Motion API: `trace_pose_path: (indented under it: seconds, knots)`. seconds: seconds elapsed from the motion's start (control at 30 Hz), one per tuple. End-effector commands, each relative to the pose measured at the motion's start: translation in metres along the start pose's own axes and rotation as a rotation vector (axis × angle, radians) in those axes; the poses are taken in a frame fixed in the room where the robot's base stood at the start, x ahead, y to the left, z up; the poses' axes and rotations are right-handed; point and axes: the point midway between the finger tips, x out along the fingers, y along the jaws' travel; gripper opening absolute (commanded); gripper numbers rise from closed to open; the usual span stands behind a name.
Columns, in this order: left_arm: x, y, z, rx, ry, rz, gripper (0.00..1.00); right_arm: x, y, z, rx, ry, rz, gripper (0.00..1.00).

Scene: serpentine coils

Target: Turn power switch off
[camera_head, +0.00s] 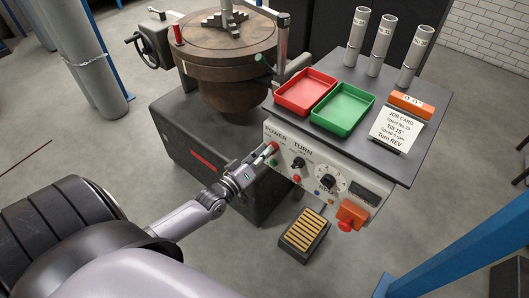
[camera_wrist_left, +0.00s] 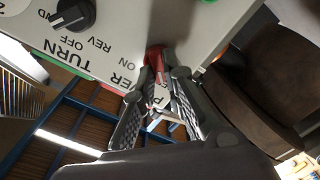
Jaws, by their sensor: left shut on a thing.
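The control panel (camera_head: 326,180) fronts a grey cabinet, with its POWER section at the upper left. My left gripper (camera_head: 262,156) is at that section, reaching in from the left. In the left wrist view, its two ridged fingers (camera_wrist_left: 161,82) are shut on the power switch (camera_wrist_left: 156,58), a small lever with a red part. The fingers hide much of the lever, and I cannot tell which position it is in. The letters ON show beside it, upside down in this view. My right gripper is not in view.
The TURN knob (camera_head: 298,163) and a dial (camera_head: 330,181) sit right of the switch. A red-buttoned orange box (camera_head: 350,215) is at the lower right. A red tray (camera_head: 306,91) and a green tray (camera_head: 343,109) lie on top. A foot pedal (camera_head: 304,234) is on the floor.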

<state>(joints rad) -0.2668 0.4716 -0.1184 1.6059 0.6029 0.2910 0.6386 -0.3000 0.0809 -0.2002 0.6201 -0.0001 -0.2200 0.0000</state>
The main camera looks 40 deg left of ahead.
Motion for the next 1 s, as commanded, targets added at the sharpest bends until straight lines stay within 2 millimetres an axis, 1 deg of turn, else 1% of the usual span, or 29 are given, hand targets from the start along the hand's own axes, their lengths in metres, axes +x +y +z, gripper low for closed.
trace_pose_path:
  seconds: [0.03,0.07,0.33,0.6,0.73,0.87,1.0]
  knots:
    - [0.0,0.0,0.001,-0.005,-0.001,-0.002,0.0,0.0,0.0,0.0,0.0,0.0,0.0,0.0]
    - [0.0,0.0,0.001,-0.005,-0.001,-0.002,0.12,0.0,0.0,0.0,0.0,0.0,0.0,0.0]
    - [0.0,0.0,0.0,-0.002,0.0,-0.001,0.3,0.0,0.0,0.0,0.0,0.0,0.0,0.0]
    - [0.0,0.0,0.0,-0.001,0.0,0.0,0.31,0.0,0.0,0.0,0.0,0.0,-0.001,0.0]
    - [-0.007,-0.001,0.001,-0.001,-0.001,-0.001,0.31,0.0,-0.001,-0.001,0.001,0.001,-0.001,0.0]
    - [-0.027,-0.001,0.001,-0.001,-0.003,-0.003,0.31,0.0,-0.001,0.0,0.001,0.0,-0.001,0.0]
    - [-0.058,-0.001,0.002,-0.001,-0.005,-0.004,0.31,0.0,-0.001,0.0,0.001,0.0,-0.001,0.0]
